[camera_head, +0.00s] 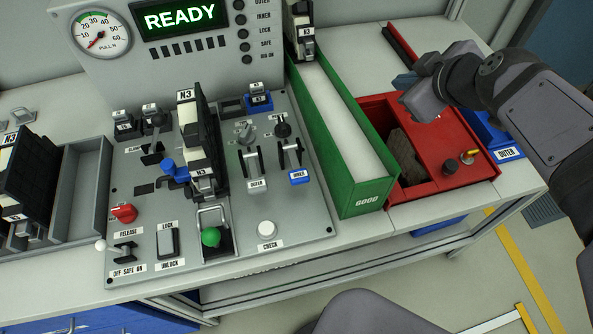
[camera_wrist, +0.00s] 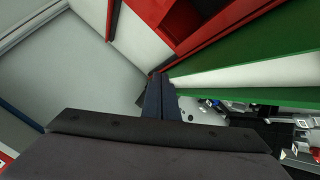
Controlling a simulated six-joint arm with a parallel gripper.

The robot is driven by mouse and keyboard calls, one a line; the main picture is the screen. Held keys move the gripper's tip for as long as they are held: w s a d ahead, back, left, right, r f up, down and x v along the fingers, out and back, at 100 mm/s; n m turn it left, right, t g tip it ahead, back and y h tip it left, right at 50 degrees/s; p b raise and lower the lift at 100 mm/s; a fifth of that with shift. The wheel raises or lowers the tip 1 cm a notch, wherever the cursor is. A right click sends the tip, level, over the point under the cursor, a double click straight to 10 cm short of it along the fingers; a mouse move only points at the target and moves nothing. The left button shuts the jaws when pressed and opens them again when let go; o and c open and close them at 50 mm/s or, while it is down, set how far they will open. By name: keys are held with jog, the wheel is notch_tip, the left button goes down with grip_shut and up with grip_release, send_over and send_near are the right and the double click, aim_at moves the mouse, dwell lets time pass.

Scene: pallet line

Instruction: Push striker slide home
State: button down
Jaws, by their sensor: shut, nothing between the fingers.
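The test fixture (camera_head: 275,215) carries a dark block marked N3 (camera_head: 197,130) standing upright at its middle. No part is labelled as the striker slide, so I cannot tell for sure which it is. A green ball knob (camera_head: 210,237) sits in a metal-framed slot at the fixture's front, and a blue knob (camera_head: 168,168) is left of the N3 block. My gripper (camera_head: 403,80) is far to the right of these, above the back of the red bin, touching none of them. In the wrist view its dark fingers (camera_wrist: 160,92) are together and empty.
The green GOOD chute (camera_head: 362,195) stands between the fixture and the red bin (camera_head: 435,187), with a raised wall. A display (camera_head: 180,17) reading READY and a dial (camera_head: 98,36) are behind. A grey tray (camera_head: 85,190) is at left.

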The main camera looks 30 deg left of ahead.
jog(key=s+a+f+n+g+y+p, duration=0.1)
jog(key=s+a+n+p, duration=0.1)
jog(key=s+a, duration=0.4)
jog(key=s+a+f+n+g+p, duration=0.2)
jog(key=s+a+p, duration=0.1)
jog(key=s+a, duration=0.25)
jog(key=n+g+h+p, duration=0.2)
jog(key=n+g+p, duration=0.3)
jog(key=n, duration=0.8)
send_over(212, 228)
jog(key=w+d+p, duration=0.1)
jog(key=w+d, duration=0.2)
jog(key=w, duration=0.1)
jog(key=f+t, duration=0.1)
jog(key=f, duration=0.1)
jog(key=s+d+r+n+h+p, duration=0.1)
jog(key=s+d+n+p, duration=0.1)
jog(key=s+n, duration=0.3)
jog(key=s+d+r+n+t+h+p, duration=0.1)
jog(key=s+d+n+p, duration=0.1)
jog(key=s+n, duration=0.4)
jog(key=d+n, duration=0.1)
jog(key=n, duration=0.2)
jog(key=shift+d+n+h, duration=0.4)
jog(key=shift+w+f, duration=0.1)
jog(key=shift+f, duration=0.1)
